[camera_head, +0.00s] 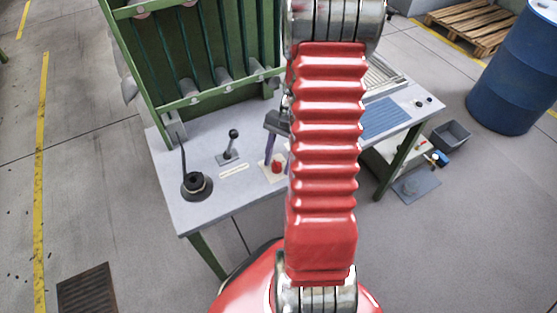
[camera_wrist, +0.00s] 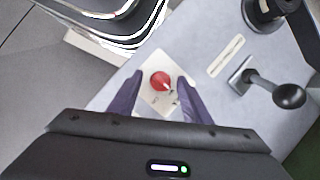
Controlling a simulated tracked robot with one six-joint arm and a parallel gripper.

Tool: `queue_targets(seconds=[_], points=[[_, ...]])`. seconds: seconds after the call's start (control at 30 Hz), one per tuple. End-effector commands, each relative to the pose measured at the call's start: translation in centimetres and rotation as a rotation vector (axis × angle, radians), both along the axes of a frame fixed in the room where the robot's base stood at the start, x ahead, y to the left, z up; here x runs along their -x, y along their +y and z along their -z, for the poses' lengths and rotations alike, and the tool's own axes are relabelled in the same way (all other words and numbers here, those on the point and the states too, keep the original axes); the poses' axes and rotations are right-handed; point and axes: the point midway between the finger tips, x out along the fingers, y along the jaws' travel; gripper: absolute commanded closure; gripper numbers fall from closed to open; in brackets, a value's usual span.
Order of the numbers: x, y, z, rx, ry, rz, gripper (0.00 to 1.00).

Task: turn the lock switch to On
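The lock switch is a red round knob (camera_head: 277,167) on a pale plate on the grey table, partly beside my arm in the head view. In the wrist view the red knob (camera_wrist: 160,81) sits on its cream plate (camera_wrist: 151,100), with a small light mark at its lower right. My gripper (camera_wrist: 160,75) is open, with one purple finger on each side of the knob in the picture. I cannot tell whether the fingertips are at the knob's height or above it. In the head view my gripper (camera_head: 275,152) is partly hidden by my red arm.
A ball-topped lever (camera_head: 232,143) and a pale label strip (camera_head: 234,172) lie left of the switch. A round black-based stick (camera_head: 196,184) stands further left on the table (camera_head: 210,212). A green frame (camera_head: 190,60) rises behind. A blue barrel (camera_head: 512,75) stands right.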

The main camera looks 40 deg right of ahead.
Motion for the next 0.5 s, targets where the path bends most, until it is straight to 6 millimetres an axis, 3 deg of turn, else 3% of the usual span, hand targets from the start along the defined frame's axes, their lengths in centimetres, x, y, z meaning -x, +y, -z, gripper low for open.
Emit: queue_targets(seconds=[0.27, 0.5], points=[[-0.1, -0.1, -0.3, 0.001, -0.001, 0.000, 0.56], [-0.3, -1.2, -2.6, 0.002, -0.002, 0.002, 0.56]])
